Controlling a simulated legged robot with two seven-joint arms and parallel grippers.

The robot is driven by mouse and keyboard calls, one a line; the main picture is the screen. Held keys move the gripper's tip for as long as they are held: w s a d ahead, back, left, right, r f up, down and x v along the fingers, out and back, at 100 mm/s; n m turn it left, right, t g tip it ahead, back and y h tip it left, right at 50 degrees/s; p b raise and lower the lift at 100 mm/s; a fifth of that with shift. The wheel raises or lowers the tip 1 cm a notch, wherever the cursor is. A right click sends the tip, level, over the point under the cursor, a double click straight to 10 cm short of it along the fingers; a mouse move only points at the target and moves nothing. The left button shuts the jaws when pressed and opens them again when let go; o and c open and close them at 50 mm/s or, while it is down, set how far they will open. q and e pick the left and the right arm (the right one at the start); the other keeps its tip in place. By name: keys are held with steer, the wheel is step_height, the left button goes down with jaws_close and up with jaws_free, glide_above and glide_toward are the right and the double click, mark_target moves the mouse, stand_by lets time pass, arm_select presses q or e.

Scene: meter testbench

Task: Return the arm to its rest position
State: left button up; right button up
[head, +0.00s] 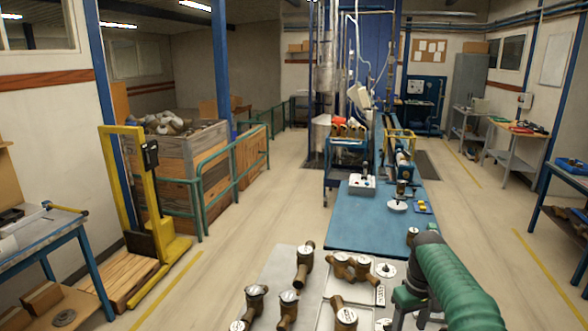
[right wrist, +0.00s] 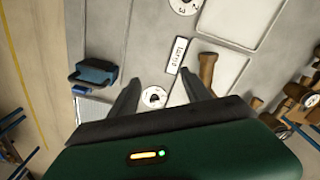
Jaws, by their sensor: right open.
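My right gripper (head: 412,300) hangs over the right side of the grey bench top at the bottom of the head view, its green arm coming in from the lower right. In the right wrist view its two dark fingers (right wrist: 160,82) are spread apart with nothing held between them. A small white round dial (right wrist: 154,97) shows between the fingers, below them on the bench. A white lettered label (right wrist: 177,56) and a brass meter body (right wrist: 207,72) lie just beyond the fingertips. My left gripper is not in view.
Several brass meters (head: 304,264) stand on the near bench, left of my right gripper. A blue bench top (head: 360,222) continues beyond, with a white box (head: 361,184). A blue object (right wrist: 96,74) lies left of the fingers. Open floor (head: 240,240) lies left of the bench.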

steer(key=s+a+f+m, duration=0.1)
steer(key=s+a+f, duration=0.1)
steer(key=s, duration=0.7)
steer(key=s+a+f+m+t, duration=0.1)
steer(key=s+a+f, duration=0.2)
steer(key=s, duration=0.7)
steer(key=s+a+f+t, duration=0.1)
steer(key=s+a, duration=0.3)
steer(key=s, duration=0.5)
steer(key=shift+s+a+f+m, duration=0.15)
steer(key=shift+a+f+m, duration=0.2)
steer(key=shift+f, duration=0.5)
steer(key=shift+s, duration=0.15)
